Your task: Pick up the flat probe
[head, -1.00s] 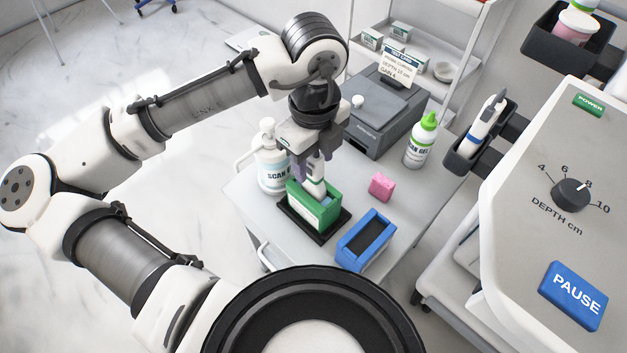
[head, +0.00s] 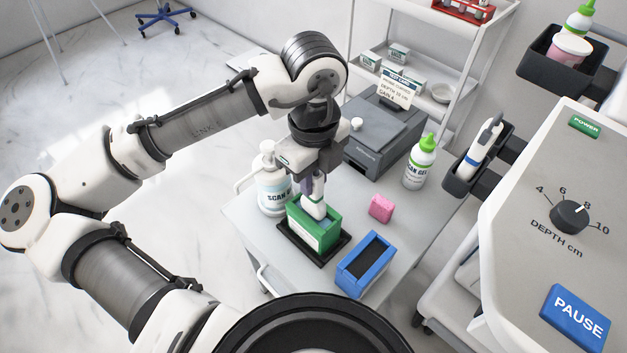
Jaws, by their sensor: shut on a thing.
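A white probe with a green band (head: 315,204) stands upright at the green holder (head: 325,238) on the cart top. Its lower end is hidden by the holder's walls, so I cannot tell how deep it sits. My gripper (head: 315,181) points down above the holder and is shut on the upper part of this probe. A second white probe with a blue band (head: 480,147) rests in a dark holder (head: 462,171) on the machine's side. From here I cannot tell the shape of either probe's face.
The blue open box (head: 366,266) stands right of the green holder, with a pink block (head: 381,208) behind it. A gel pump bottle (head: 273,192) is close on the left. A green-capped gel bottle (head: 420,163) and grey printer (head: 380,137) stand behind.

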